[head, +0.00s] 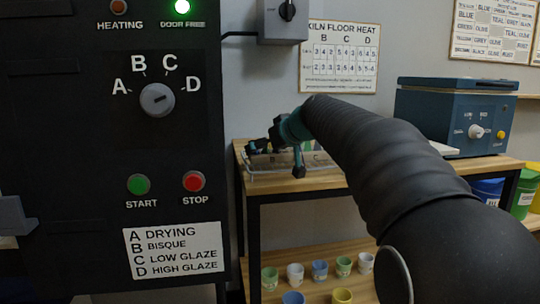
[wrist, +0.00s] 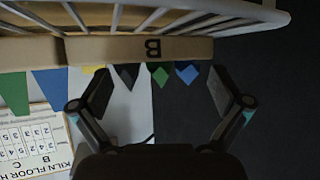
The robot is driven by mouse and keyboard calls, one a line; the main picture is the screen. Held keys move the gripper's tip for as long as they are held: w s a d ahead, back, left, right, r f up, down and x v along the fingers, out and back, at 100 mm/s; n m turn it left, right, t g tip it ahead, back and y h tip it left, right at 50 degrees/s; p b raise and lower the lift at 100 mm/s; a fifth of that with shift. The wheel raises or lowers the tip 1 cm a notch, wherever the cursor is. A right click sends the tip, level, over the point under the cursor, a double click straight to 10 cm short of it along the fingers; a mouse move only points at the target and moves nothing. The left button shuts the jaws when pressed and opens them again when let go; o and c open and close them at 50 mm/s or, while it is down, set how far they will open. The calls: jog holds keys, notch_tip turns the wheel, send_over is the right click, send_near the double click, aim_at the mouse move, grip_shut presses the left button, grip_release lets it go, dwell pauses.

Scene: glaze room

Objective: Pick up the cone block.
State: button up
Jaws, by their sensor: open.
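In the wrist view, which is upside down, a pale wooden cone block marked B (wrist: 185,49) lies across the top. Small pointed cones in yellow, dark, green and blue stand along it. My gripper (wrist: 162,92) is open and empty, its fingers spread with the dark, green and blue cones between them in the picture; I see no contact. Another wooden block (wrist: 30,50) with green and blue cones is at left. In the head view, my gripper (head: 274,158) is over the wire rack (head: 262,164) on the wooden table; my arm hides much of the rack.
The wire rack (wrist: 210,16) edges the top of the wrist view. The dark kiln panel (head: 60,130) stands close to the left of the table (head: 300,184). A blue box with dials (head: 465,110) is at right. Several small cups (head: 319,270) stand on the lower shelf.

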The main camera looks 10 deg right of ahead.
jog(key=c, duration=1.7)
jog(key=shift+c, duration=0.2)
